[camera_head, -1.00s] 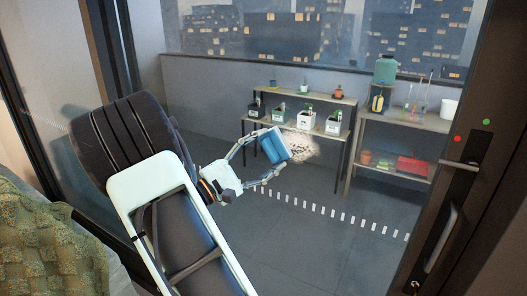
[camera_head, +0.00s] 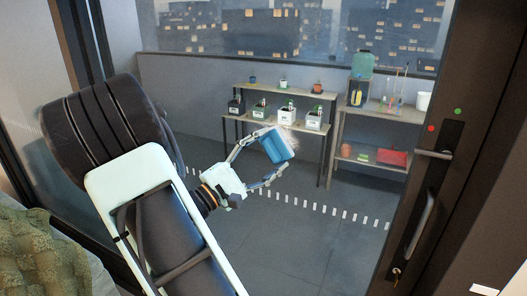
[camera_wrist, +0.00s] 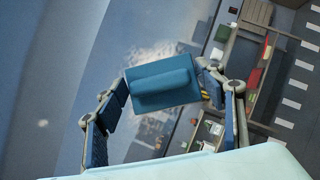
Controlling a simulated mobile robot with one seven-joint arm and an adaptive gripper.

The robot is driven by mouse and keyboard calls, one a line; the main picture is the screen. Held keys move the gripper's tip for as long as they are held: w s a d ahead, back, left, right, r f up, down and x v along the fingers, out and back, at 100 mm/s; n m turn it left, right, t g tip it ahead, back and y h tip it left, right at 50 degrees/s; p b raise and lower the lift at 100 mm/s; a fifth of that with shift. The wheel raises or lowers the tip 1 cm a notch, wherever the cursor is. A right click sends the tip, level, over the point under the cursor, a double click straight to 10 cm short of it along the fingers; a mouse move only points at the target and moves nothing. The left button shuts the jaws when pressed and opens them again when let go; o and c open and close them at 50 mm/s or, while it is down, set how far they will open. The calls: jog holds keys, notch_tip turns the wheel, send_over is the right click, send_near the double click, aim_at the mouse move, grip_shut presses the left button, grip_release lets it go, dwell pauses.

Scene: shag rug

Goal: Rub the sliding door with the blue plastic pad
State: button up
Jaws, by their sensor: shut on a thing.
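The sliding door (camera_head: 474,118) is a large glass pane with a dark frame at the right of the head view. A row of white dashes crosses the glass. The blue plastic pad (camera_head: 278,145) is a block with a raised grip. My gripper (camera_head: 270,158) is shut on it, with one finger on either side. The pad overlaps a faint whitish smudge (camera_head: 294,134) on the glass; whether it touches the glass I cannot tell. In the wrist view the pad (camera_wrist: 163,88) sits between the fingers, and a pale smudge (camera_wrist: 158,52) shows beyond it.
Behind the glass stand a plant shelf (camera_head: 240,119) with several pots and a second shelf (camera_head: 362,165) with a red tray. The door handle (camera_head: 420,225) is at right. A green cushion (camera_head: 40,250) lies at lower left.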

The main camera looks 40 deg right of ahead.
jog(key=shift+s+d, duration=0.45)
jog(key=shift+s, duration=0.7)
jog(key=shift+s+d, duration=0.5)
jog(key=shift+s, duration=0.65)
jog(key=shift+s+d, duration=0.45)
jog(key=shift+s, duration=0.7)
jog(key=shift+w+a+r+p, duration=0.45)
jog(key=shift+w+a, duration=0.45)
jog(key=shift+w, duration=1.35)
jog(key=shift+w+a+r+p, duration=0.4)
jog(key=shift+w+a, duration=0.55)
jog(key=shift+w, duration=1.3)
jog(key=shift+w+a+r+p, duration=0.3)
jog(key=shift+w+a+r, duration=0.45)
jog(key=shift+w, duration=1.5)
jog(key=shift+s+d+f, duration=0.1)
jog(key=shift+s+d, duration=0.8)
jog(key=shift+s, duration=1.35)
jog(key=shift+s+d+f, duration=0.1)
jog(key=shift+s+d, duration=0.75)
jog(key=shift+s, duration=1.35)
jog(key=shift+s+d, duration=0.9)
jog(key=shift+s, duration=1.35)
jog(key=shift+w+a, duration=0.95)
jog(key=shift+w, duration=1.3)
jog(key=shift+w+a, duration=1)
jog(key=shift+w, duration=1.2)
jog(key=shift+w+a, duration=0.95)
jog(key=shift+w, duration=1.3)
